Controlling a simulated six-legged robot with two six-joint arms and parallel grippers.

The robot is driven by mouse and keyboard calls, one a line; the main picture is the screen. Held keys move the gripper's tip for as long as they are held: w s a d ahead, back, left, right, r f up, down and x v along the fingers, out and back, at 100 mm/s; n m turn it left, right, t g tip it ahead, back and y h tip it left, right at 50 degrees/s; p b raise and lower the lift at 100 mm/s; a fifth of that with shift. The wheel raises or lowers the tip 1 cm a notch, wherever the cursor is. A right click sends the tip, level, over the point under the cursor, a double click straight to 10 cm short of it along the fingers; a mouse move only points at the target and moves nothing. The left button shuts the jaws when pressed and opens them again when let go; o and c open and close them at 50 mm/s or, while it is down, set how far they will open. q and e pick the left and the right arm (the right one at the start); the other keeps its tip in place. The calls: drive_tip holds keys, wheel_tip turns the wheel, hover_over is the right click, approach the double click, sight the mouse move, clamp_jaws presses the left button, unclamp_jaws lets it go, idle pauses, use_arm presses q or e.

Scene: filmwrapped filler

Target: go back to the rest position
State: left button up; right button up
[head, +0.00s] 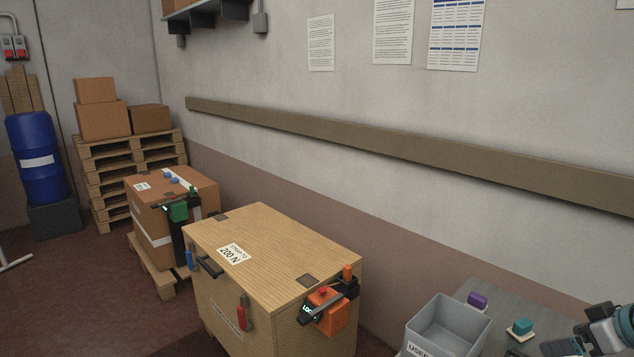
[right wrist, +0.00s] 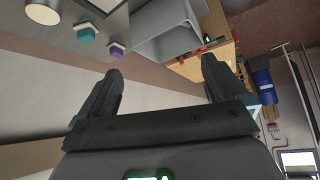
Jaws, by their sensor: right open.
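My right gripper (head: 608,322) shows at the lower right corner of the head view, partly cut off by the frame edge. In the right wrist view its two dark fingers (right wrist: 162,66) stand wide apart with nothing between them. The gripper is open and clear of the grey bin (head: 447,325) and the small blocks near it. My left gripper is not in view.
A grey table holds the bin, a purple block (head: 477,300) and a teal block (head: 521,327). A wooden crate (head: 275,250) with an orange tool (head: 327,310) stands left of it. A wrapped carton (head: 150,212) and stacked pallets (head: 110,185) stand further back. A wall rail (head: 400,147) runs behind.

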drive_tip(key=s+a+f+m+g+b, duration=0.1)
drive_tip(key=a+f+b, duration=0.1)
drive_tip(key=a+f, duration=0.7)
drive_tip(key=a+f+m+g+y+b, duration=0.15)
drive_tip(key=a+f, duration=0.35)
drive_tip(key=f, duration=0.8)
drive_tip(key=s+a+f+m+g+h+b, duration=0.1)
drive_tip(key=a+f+b, duration=0.1)
drive_tip(key=a+f, duration=0.65)
drive_tip(key=s+a+f+m+g+y+b, duration=0.1)
drive_tip(key=s+a+f+g+b, duration=0.2)
drive_tip(key=s+a+f, duration=1.3)
drive_tip(key=s+b, duration=0.2)
drive_tip(key=shift+s+f, duration=0.35)
drive_tip(key=shift+f, duration=0.05)
drive_tip(key=shift+a, duration=0.1)
